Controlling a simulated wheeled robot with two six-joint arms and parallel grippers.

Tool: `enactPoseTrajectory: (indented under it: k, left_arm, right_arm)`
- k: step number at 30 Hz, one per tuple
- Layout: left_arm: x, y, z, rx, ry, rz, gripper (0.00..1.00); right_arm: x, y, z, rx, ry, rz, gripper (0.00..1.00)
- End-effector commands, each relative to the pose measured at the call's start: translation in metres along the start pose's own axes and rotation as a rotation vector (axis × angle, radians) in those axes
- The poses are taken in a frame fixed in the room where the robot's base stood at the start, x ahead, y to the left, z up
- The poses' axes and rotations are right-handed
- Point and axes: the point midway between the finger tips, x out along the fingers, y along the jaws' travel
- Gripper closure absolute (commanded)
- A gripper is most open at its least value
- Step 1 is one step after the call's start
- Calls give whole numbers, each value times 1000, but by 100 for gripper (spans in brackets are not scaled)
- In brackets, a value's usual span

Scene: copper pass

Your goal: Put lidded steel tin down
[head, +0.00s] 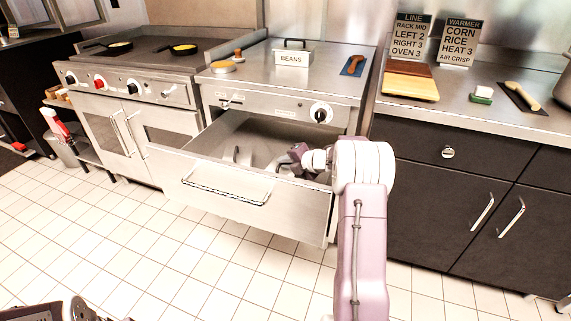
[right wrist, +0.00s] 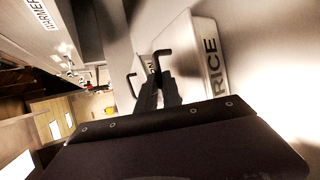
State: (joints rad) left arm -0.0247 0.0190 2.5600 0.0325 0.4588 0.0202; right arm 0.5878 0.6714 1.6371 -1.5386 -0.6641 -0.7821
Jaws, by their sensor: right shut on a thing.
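The lidded steel tin (right wrist: 205,45), with RICE in dark letters on its side, fills the upper right of the right wrist view. It has a black bar handle on its lid. My right gripper (right wrist: 160,85) is shut on this handle. In the head view my right gripper (head: 284,161) reaches down inside the open warmer drawer (head: 250,205). The tin is hard to make out there against the pale drawer inside. I cannot tell whether its base touches the drawer floor. My left gripper is not in view.
A second lidded tin marked BEANS (head: 291,58) stands on the warmer top, near a blue pad (head: 353,66). The sign (head: 460,42) reads WARMER, CORN, RICE. A wooden board (head: 410,86) lies on the right counter. The drawer walls surround my right gripper.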

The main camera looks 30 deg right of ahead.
Motion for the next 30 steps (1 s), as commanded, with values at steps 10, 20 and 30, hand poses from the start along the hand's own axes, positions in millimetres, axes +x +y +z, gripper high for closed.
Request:
enactPoseTrajectory:
  k: [10,20,30]
  left_arm:
    - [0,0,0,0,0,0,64]
    - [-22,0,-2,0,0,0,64]
    - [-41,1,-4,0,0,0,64]
  right_arm:
    - [0,-1,0,0,0,0,69]
    - [-56,6,3,3,-4,-1,69]
    - [-118,2,1,2,-2,-1,69]
